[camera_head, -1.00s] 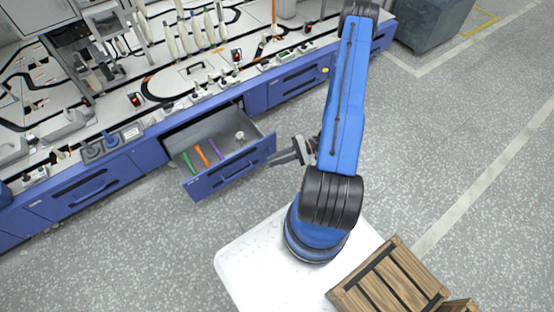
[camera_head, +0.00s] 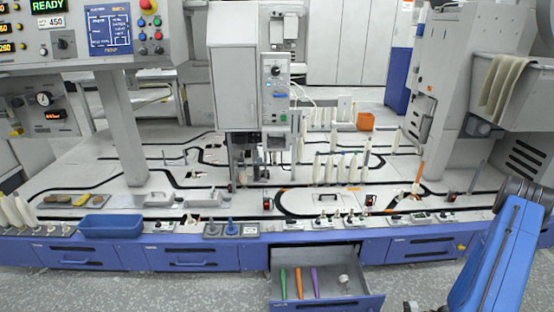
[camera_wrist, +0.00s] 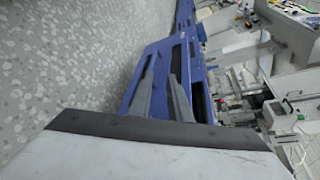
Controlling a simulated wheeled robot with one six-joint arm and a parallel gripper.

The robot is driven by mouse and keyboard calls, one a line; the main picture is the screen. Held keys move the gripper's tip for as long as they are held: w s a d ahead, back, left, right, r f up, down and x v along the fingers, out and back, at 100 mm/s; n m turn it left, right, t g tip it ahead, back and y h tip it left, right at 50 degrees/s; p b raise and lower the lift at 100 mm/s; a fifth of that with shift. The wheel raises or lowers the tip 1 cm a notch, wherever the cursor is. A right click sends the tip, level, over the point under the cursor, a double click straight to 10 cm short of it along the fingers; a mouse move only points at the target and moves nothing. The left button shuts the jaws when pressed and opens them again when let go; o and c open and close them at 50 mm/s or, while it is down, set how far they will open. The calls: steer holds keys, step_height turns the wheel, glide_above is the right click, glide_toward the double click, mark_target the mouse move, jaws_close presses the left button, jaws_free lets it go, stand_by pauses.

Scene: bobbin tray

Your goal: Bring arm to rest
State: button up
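My arm (camera_head: 500,255) is blue and reaches in at the lower right of the head view, to the right of an open drawer. My gripper (camera_wrist: 160,80) shows in the wrist view as two grey fingers with a gap between them and nothing held. Behind the fingers is the blue front of the workbench, with grey floor to the left. In the head view only a small grey piece of my wrist or gripper shows at the bottom edge; the fingers are cut off there.
The open drawer (camera_head: 335,304) juts from the bench and holds a green tool (camera_head: 283,282), an orange one (camera_head: 299,282), a purple one (camera_head: 315,281) and a pale bobbin-like part (camera_head: 344,280). A blue bin (camera_head: 110,226) and several white spindles stand on the bench.

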steer(key=a+r+n+g+h, duration=0.3)
steer(key=r+n+h, duration=0.1)
steer(key=r, duration=1)
steer(key=a+r+n+g+h, duration=0.3)
steer(key=r, duration=1.2)
steer(key=s+a+r+n+t+h, duration=0.1)
steer(key=s+a+r+t+h, duration=0.1)
steer(key=s+r, duration=0.5)
steer(key=s+a+r+n+t+h, duration=0.1)
steer(key=s+r+t+h, duration=0.3)
steer(key=r, duration=1)
steer(key=shift+s+a+r+t+h, duration=0.2)
steer(key=shift+s+a+t+h, duration=0.45)
steer(key=shift+s, duration=1.2)
steer(key=shift+d+g, duration=0.1)
steer(key=shift+g, duration=0.15)
stand_by(0.9)
